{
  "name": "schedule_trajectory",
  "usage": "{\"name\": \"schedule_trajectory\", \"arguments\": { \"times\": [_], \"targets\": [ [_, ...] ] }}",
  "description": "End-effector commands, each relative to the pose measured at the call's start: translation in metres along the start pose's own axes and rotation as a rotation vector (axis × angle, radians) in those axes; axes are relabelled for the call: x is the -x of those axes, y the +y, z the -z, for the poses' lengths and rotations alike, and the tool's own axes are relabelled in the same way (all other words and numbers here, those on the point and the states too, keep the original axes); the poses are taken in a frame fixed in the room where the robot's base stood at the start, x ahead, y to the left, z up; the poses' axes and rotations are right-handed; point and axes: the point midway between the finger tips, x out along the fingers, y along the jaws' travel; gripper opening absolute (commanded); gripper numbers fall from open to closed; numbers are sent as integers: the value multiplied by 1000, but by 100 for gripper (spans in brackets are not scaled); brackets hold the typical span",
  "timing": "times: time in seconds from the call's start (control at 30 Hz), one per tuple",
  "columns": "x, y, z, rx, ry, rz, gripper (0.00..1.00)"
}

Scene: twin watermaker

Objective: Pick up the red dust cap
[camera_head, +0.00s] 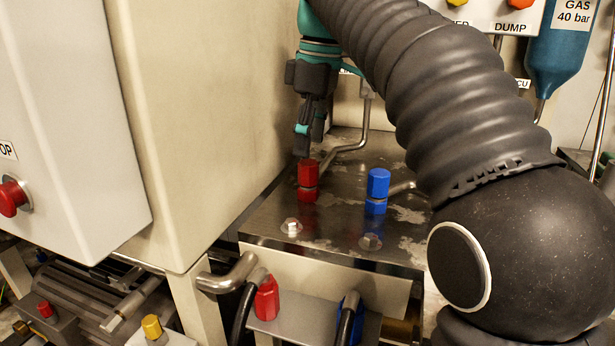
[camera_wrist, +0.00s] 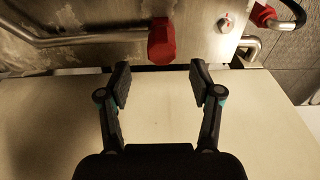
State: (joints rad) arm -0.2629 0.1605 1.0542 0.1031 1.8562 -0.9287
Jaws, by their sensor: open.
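The red dust cap (camera_head: 308,174) is a faceted red piece standing upright on the end of a metal pipe, on top of the steel box. In the wrist view the cap (camera_wrist: 161,42) lies just beyond the fingertips, roughly centred between them. My gripper (camera_head: 306,143) is above the cap, its fingers pointing down. In the wrist view my gripper (camera_wrist: 160,76) is open with nothing between its fingers. A lower red part sits under a grey band below the cap. The exact gap between fingertips and cap is hard to tell.
A blue cap (camera_head: 377,184) stands to the right on the steel box (camera_head: 335,227). A cream cabinet (camera_head: 205,120) rises close on the left. A red hose end (camera_head: 267,298) sits below in front. A metal pipe (camera_head: 350,148) runs behind the red cap.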

Motion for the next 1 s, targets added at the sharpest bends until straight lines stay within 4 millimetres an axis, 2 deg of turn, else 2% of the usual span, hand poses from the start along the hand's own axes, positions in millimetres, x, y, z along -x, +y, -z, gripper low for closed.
{"name": "schedule_trajectory", "arguments": {
  "times": [0.33, 0.67, 0.73, 0.87, 0.9, 1.0],
  "targets": [
    [-45, -2, -5, -1, -1, 0, 65],
    [-50, -2, -5, -1, 0, -1, 65],
    [-50, -2, -5, -1, 0, -1, 52],
    [-50, -2, -5, -1, 0, 0, 20],
    [-50, -2, -5, -1, 0, 0, 17],
    [-50, -2, -5, -1, 0, 0, 17]
  ]
}}
